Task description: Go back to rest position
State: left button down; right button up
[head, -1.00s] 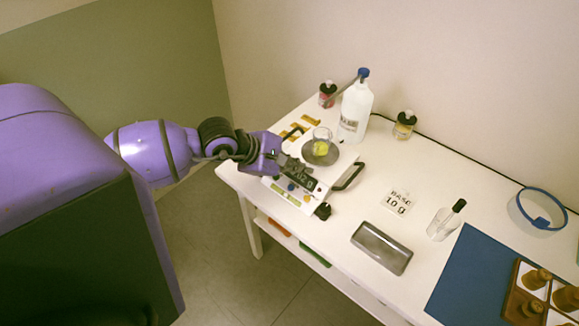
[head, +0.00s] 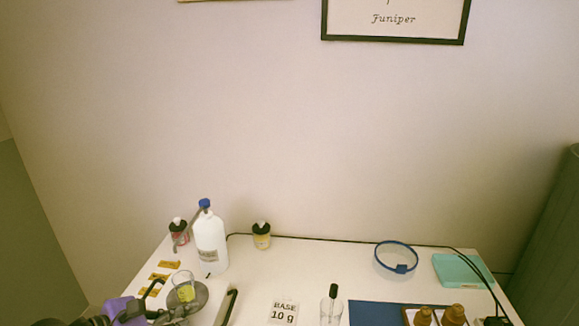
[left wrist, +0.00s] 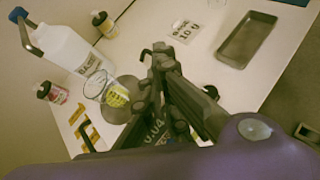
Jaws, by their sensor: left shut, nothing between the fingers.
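My left gripper (head: 160,315) is at the bottom left of the head view, partly cut off by the frame. It also shows in the left wrist view (left wrist: 165,65), with its dark fingers together and nothing between them. It is beside the round grey pan (head: 200,297) that bears a small glass with yellow contents (head: 184,288). The glass also stands on the pan in the left wrist view (left wrist: 113,96). The gripper looks apart from the glass; whether it touches the pan's edge I cannot tell. My right gripper is not in view.
A white jug with a blue cap (head: 211,243) stands behind the pan, between two small dark-capped bottles (head: 179,233) (head: 261,236). A BASE 10 g card (head: 283,313), a clear bottle (head: 331,308), a blue-rimmed round container (head: 396,262) and a teal box (head: 462,270) are further right.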

pick_arm(q)
jog(key=s+a+f+n+t+y+p, duration=0.15)
jog(key=s+f+n, duration=0.25)
jog(key=n, duration=0.8)
jog(key=s+f+n+t+y, duration=0.1)
jog(key=s+f+n+y, duration=0.25)
jog(key=n, duration=0.85)
jog(key=s+a+f+n+t+y+p, duration=0.15)
jog(key=s+f+n, duration=0.3)
jog(key=n, duration=0.65)
jog(key=s+d+f+n+g, duration=0.1)
jog(key=s+d+f+n, duration=0.2)
jog(key=s, duration=0.2)
jog(key=s+d+f+n+g, duration=0.2)
jog(key=s+f+n, duration=0.2)
jog(key=s, duration=0.2)
jog(key=s+d+f+n+g+p, duration=0.1)
jog(key=s+d+f+n, duration=0.2)
jog(key=s, duration=0.3)
jog(key=shift+s+d+f+n+g, duration=0.15)
jog(key=shift+s+d+n+g, duration=0.15)
jog(key=shift+d+n, duration=0.1)
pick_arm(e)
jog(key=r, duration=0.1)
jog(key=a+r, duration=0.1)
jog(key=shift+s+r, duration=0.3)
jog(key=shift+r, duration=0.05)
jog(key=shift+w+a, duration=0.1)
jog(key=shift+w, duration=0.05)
